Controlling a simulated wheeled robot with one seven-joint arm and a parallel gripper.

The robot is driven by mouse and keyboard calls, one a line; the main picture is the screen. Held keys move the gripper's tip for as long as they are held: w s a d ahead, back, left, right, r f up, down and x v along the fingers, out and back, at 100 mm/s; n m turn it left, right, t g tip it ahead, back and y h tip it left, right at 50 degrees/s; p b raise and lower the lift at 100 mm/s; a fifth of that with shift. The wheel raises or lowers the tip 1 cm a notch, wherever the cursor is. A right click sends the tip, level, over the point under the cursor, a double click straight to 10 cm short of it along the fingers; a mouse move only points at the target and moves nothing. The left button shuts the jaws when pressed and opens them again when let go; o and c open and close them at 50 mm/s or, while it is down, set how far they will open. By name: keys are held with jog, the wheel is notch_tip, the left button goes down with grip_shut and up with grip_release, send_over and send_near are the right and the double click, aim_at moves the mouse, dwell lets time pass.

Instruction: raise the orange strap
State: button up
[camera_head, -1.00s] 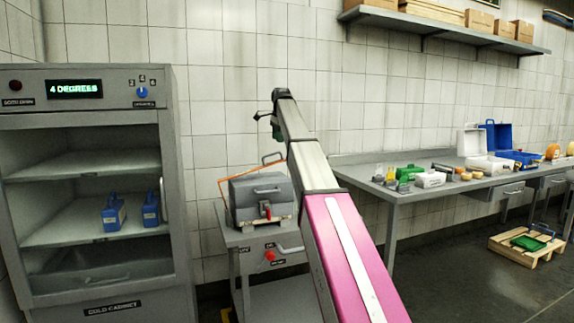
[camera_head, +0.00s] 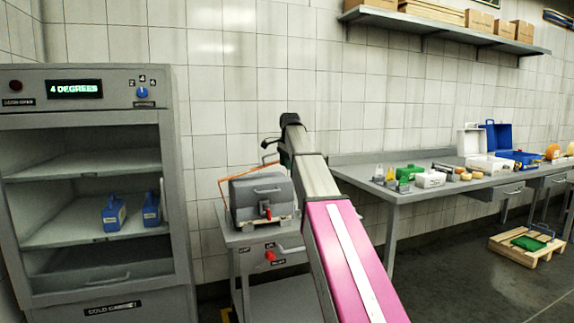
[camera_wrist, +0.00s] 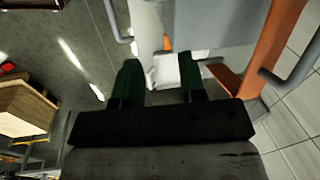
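The orange strap (camera_head: 245,172) is a thin loop slanting over the grey lidded box (camera_head: 262,196) on the small cart. In the wrist view a broad orange band, which looks like the strap (camera_wrist: 279,48), runs down the right side, outside my fingers. My gripper (camera_wrist: 162,80) has two dark green fingers held apart, with a white block (camera_wrist: 168,71) showing between them; I cannot tell how far beyond them it is. In the head view my gripper is mostly hidden by the arm, above and behind the box. I see no grip on the strap.
The cold cabinet (camera_head: 90,118) stands open at left with blue containers inside. The grey cart (camera_head: 243,240) has a red knob on its front. A long table (camera_head: 400,190) with boxes and cheeses is at right, and a pallet (camera_head: 524,254) lies on the floor.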

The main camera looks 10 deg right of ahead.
dwell(0.3)
jog(key=w+a+r+m, duration=0.1)
jog(key=w+a+r, duration=0.2)
jog(key=w+r, duration=0.9)
jog(key=f, duration=0.9)
jog(key=shift+w+a+f, duration=0.3)
jog(key=shift+w, duration=0.05)
grip_shut()
